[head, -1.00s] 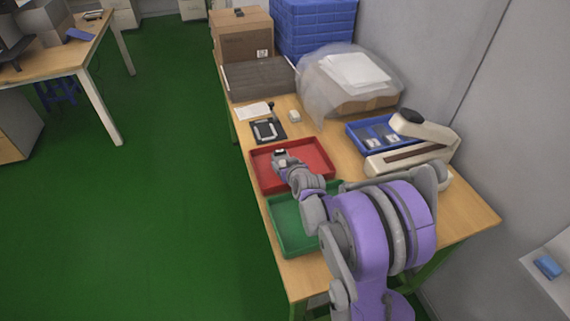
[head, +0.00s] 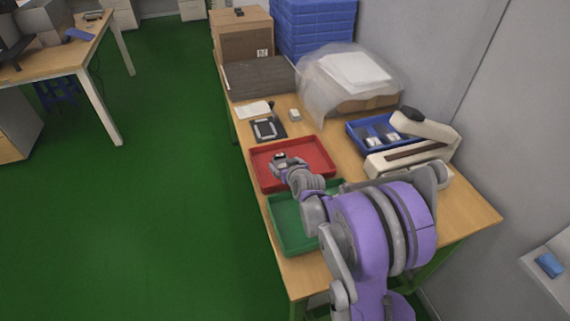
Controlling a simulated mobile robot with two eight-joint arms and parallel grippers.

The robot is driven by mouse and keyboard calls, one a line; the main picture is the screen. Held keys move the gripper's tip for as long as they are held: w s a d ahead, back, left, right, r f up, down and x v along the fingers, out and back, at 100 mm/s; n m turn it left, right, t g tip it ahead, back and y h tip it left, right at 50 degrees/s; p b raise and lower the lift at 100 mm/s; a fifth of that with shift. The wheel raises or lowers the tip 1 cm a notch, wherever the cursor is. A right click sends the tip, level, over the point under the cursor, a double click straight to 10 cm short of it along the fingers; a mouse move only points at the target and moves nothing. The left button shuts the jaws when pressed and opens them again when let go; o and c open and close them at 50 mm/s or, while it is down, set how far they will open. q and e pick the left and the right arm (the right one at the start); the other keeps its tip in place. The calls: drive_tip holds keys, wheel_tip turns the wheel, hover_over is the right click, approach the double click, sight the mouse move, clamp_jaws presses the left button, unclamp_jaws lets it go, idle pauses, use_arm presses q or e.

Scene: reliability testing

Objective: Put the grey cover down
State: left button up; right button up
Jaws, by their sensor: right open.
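A small grey-rimmed piece (head: 265,129), which looks like the grey cover, lies on a dark square pad (head: 279,134) on the table, just beyond the red tray. At this size I cannot tell whether it is the cover alone or sits on another part. My right gripper (head: 279,157) is over the far left part of the red tray (head: 320,153), nearer than the pad and apart from it. It is open; its fingertips are small and hard to make out. My left gripper is not in view.
A green tray (head: 282,241) lies nearer, partly behind my right arm. A blue tray (head: 355,133) with pale parts and a large beige lever device (head: 440,133) stand to the right. A small white block (head: 295,115) is near the pad. Boxes and a plastic-wrapped pile fill the back.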

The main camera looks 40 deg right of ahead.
drive_tip(key=shift+r+p, duration=0.25)
drive_tip(key=shift+p, duration=0.1)
drive_tip(key=v, duration=0.4)
drive_tip(key=p+v, duration=0.1)
drive_tip(key=v, duration=0.7)
drive_tip(key=shift+d+r, duration=0.1)
drive_tip(key=shift+r, duration=0.2)
drive_tip(key=s+a+n+g+y, duration=0.25)
drive_tip(key=s+a, duration=0.45)
drive_tip(key=a, duration=0.5)
drive_tip(key=s+a+f+g, duration=0.1)
drive_tip(key=s+a+g, duration=0.1)
drive_tip(key=s, duration=0.4)
drive_tip(key=s+a+f+n+g+y, duration=0.1)
drive_tip(key=s+a+f+g, duration=0.1)
drive_tip(key=s+a, duration=0.3)
drive_tip(key=shift+s+a, duration=0.35)
drive_tip(key=shift+s, duration=0.65)
drive_tip(key=shift+f, duration=0.1)
